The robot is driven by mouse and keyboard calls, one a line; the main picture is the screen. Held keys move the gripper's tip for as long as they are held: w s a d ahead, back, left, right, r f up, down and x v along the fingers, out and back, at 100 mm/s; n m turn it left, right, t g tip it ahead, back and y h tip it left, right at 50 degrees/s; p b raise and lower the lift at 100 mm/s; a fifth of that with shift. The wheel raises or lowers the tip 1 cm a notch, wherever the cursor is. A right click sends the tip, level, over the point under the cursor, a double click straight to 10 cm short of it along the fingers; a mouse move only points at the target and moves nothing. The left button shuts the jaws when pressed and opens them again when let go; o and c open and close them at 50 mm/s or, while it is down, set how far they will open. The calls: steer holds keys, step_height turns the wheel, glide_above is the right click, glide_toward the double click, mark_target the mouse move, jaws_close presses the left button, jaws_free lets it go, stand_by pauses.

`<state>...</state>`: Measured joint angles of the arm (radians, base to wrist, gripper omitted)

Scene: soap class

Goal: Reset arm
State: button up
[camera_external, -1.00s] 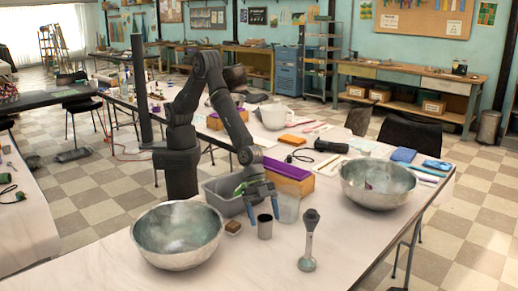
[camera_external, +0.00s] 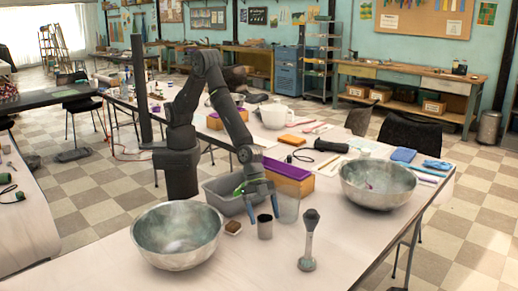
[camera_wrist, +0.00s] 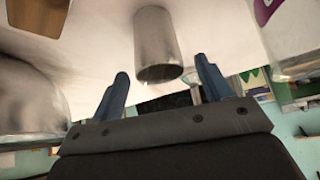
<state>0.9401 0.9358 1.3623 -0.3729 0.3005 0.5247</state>
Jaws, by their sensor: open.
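My gripper (camera_external: 264,205) is above the table between the two large metal bowls, pointing down. Its two blue fingers are apart with nothing between them. In the wrist view the open fingers (camera_wrist: 165,90) show with a metal cup (camera_wrist: 157,48) beyond them. In the external view that metal cup (camera_external: 265,228) stands upright on the table, close to the fingertips. I cannot tell whether a finger touches it.
A left metal bowl (camera_external: 178,236) and a right metal bowl (camera_external: 376,185) flank the space. Near my gripper are a grey bin (camera_external: 222,189), a clear cup (camera_external: 289,208), a purple-topped box (camera_external: 289,172), a small brown block (camera_external: 233,227) and a tall grey tool (camera_external: 308,241).

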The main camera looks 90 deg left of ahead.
steer(key=v, duration=0.9)
steer(key=x, duration=1.1)
steer(key=shift+f, duration=0.25)
step_height(320, 180, up, 10)
steer(key=d, duration=0.1)
steer(key=s+d+m+g, duration=0.1)
steer(key=s+d+m, duration=0.15)
steer(key=d, duration=0.75)
steer(key=s+d+m+g, duration=0.2)
steer(key=s+d, duration=0.2)
steer(key=d, duration=0.6)
steer(key=shift+m+h, duration=0.25)
steer(key=shift+h, duration=0.05)
steer(key=shift+s+f, duration=0.1)
steer(key=shift+f, duration=1.95)
steer(key=shift+s+f, duration=0.15)
steer(key=shift+f, duration=1.85)
